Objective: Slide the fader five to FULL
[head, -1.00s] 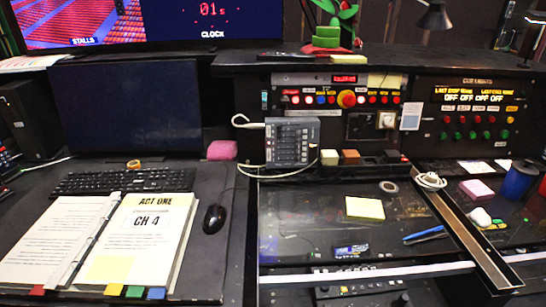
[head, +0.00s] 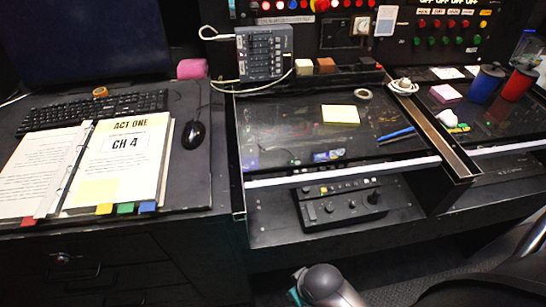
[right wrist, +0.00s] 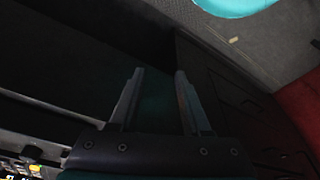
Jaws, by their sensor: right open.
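The small grey fader box (head: 264,52) stands upright at the back of the desk, against the lower edge of the button panel, with rows of faders on its face. Fader five cannot be told apart at this size, and its setting is not readable. A white cable runs around the box. My right gripper (right wrist: 158,92) is open and empty in the right wrist view, over a dark floor area and away from the fader box. My left gripper is not in view.
A yellow note pad (head: 341,115) and tape roll (head: 363,94) lie on the dark glass desktop. A black control unit (head: 340,205) sits on the shelf below.

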